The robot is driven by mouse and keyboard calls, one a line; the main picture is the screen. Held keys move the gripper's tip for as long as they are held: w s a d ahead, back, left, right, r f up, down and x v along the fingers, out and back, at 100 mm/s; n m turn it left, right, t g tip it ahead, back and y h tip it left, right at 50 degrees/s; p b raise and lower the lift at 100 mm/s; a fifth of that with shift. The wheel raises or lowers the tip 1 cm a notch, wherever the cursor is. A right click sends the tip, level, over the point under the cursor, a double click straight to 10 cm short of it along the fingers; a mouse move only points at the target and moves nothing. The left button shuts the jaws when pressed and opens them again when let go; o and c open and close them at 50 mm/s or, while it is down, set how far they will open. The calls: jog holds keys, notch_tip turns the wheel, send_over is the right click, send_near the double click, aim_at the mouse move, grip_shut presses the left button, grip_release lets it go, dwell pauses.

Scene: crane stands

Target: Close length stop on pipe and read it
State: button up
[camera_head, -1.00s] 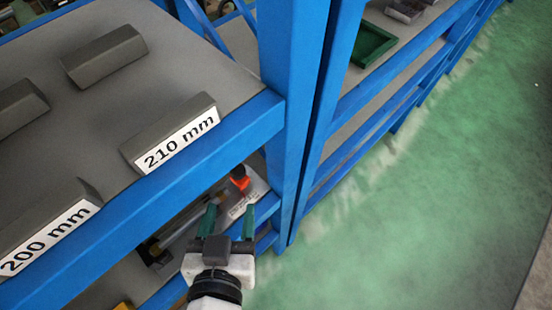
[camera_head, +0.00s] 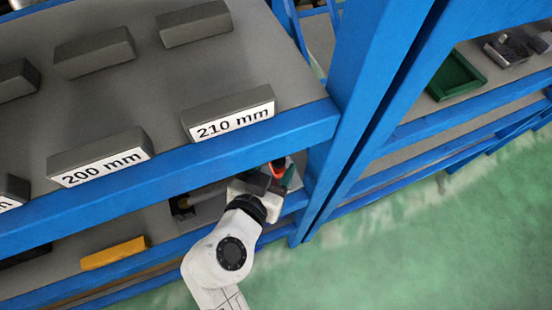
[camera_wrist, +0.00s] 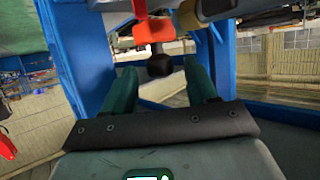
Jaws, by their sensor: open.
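An orange-red part (camera_wrist: 153,31) with a black knob (camera_wrist: 160,65), which looks like the length stop, shows at the top middle of the wrist view. The orange-red part also shows in the head view (camera_head: 279,165), just beyond my gripper on the lower shelf level. My gripper (camera_wrist: 160,68) is open, its green fingers on either side of the black knob in the picture. Whether they touch it I cannot tell. A grey metal piece (camera_wrist: 214,9) at the top of the wrist view may be the pipe. In the head view, my gripper partly hides the stop.
The blue shelf beam (camera_head: 170,160) runs above my arm, and a blue post (camera_head: 365,95) stands to the right. Grey blocks labelled 200 mm (camera_head: 100,160) and 210 mm (camera_head: 230,115) sit on the upper shelf. A yellow block (camera_head: 114,252) lies below. Green floor is open at lower right.

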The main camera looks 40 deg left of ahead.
jog(key=shift+x, duration=0.75)
jog(key=shift+c, duration=0.3)
